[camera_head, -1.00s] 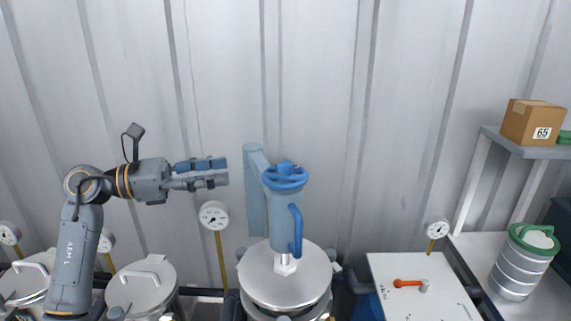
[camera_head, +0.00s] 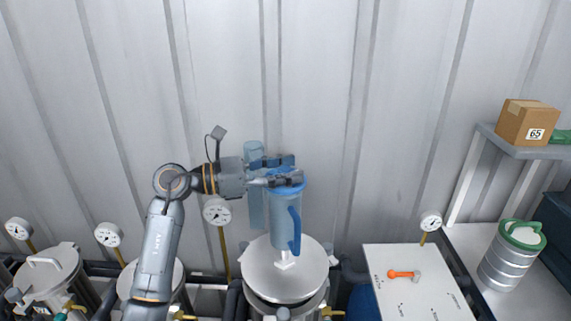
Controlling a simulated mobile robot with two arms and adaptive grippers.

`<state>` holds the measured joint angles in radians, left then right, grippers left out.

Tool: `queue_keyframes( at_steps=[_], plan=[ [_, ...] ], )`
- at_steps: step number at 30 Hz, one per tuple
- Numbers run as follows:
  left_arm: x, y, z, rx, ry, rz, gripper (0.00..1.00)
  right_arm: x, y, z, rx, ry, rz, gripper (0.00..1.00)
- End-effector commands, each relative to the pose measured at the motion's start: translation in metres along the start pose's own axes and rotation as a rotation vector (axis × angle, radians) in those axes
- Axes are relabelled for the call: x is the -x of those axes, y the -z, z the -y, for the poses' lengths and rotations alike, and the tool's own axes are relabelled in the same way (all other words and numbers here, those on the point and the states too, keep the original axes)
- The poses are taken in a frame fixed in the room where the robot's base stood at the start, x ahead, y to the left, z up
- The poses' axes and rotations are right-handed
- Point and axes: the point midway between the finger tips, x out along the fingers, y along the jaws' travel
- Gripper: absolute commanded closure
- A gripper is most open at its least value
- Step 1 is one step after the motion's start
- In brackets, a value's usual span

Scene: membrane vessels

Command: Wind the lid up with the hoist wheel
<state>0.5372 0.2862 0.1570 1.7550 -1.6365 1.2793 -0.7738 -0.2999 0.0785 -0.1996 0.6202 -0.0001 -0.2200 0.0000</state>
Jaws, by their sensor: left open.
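The blue hoist wheel (camera_head: 291,189) sits on top of the light-blue hoist column, which has a dark-blue handle (camera_head: 294,230) on its side. I cannot tell whether the fingers touch the wheel. My right gripper is not in view.
Two other lidded vessels stand at the left, one lid (camera_head: 47,266) clear to see. Dial gauges (camera_head: 217,211) stand between them. A white panel with an orange lever (camera_head: 402,274) is right of the hoist. A steel canister (camera_head: 505,264) and a shelf with a cardboard box (camera_head: 527,122) are far right.

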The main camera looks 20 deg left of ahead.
Motion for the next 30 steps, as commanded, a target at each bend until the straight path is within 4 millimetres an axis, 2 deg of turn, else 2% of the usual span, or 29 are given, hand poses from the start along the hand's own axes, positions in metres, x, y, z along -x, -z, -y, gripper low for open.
queue_keyframes(
  at_steps=[7, 14, 23, 30],
  plan=[
    [-0.0005, 0.0004, 0.0, 0.0, 0.0, 0.0, 0.53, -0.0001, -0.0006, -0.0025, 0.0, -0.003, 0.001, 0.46],
    [-0.0004, 0.0004, 0.0, 0.0, 0.0, 0.0, 1.0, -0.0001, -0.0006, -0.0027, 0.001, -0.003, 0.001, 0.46],
    [-0.0002, 0.0012, 0.0003, 0.0, -0.024, -0.001, 1.0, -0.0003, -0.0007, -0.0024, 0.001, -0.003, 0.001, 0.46],
    [0.0, 0.0009, 0.0013, -0.002, -0.142, -0.003, 1.0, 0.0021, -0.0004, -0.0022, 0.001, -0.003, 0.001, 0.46]
  ],
)
